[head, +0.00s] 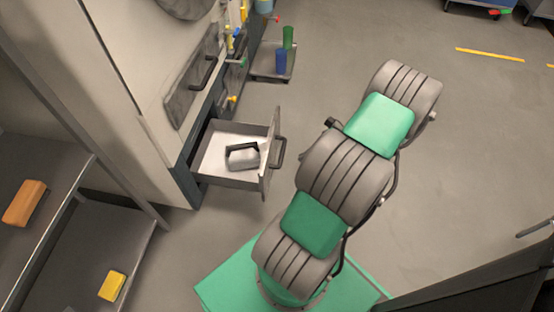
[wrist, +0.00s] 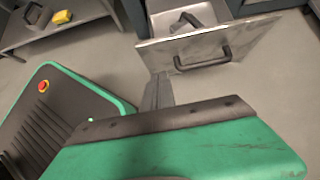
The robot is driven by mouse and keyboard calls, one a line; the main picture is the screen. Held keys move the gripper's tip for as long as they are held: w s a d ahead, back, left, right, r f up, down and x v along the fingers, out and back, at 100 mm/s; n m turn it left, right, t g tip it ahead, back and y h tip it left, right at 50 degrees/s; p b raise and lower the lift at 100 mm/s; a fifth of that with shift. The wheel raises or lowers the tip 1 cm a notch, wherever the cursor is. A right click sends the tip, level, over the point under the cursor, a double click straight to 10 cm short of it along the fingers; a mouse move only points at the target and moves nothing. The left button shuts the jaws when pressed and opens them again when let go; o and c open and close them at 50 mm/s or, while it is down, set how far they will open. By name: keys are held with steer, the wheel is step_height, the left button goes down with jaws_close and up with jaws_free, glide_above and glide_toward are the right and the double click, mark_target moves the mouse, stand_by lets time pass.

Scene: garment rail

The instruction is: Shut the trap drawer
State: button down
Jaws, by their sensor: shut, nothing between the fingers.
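The trap drawer (head: 222,181) stands pulled out of the cabinet in the head view, with its light inside showing. Its front panel (wrist: 240,42) and dark bar handle (wrist: 203,62) face my wrist camera; the handle also shows in the head view (head: 280,152). A grey block-like thing with a dark handle (head: 243,158) lies in the drawer. My gripper (wrist: 160,76) is shut and empty. In the wrist view its tips appear just below the panel's near edge, left of the handle; I cannot tell whether they touch. The head view does not clearly show my gripper.
A closed grey panel with a handle (head: 188,82) is above the drawer. Shelves at left hold an orange block (head: 25,203) and a yellow block (head: 112,286). A low trolley (head: 272,64) with green and blue cups stands behind.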

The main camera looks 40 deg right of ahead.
mark_target(266, 165)
steer(key=b+x, duration=0.1)
steer(key=x, duration=0.3)
steer(key=r+b+x, duration=0.1)
steer(key=b+x, duration=0.1)
steer(key=x, duration=0.2)
steer(key=w+a+b+x, duration=0.1)
steer(key=b+x, duration=0.1)
steer(key=x, duration=0.2)
steer(key=shift+w+r, duration=0.1)
steer(key=shift+w, duration=0.15)
steer(key=shift+w+a+r, duration=0.15)
steer(key=shift+w+a, duration=0.1)
steer(key=shift+w, duration=0.05)
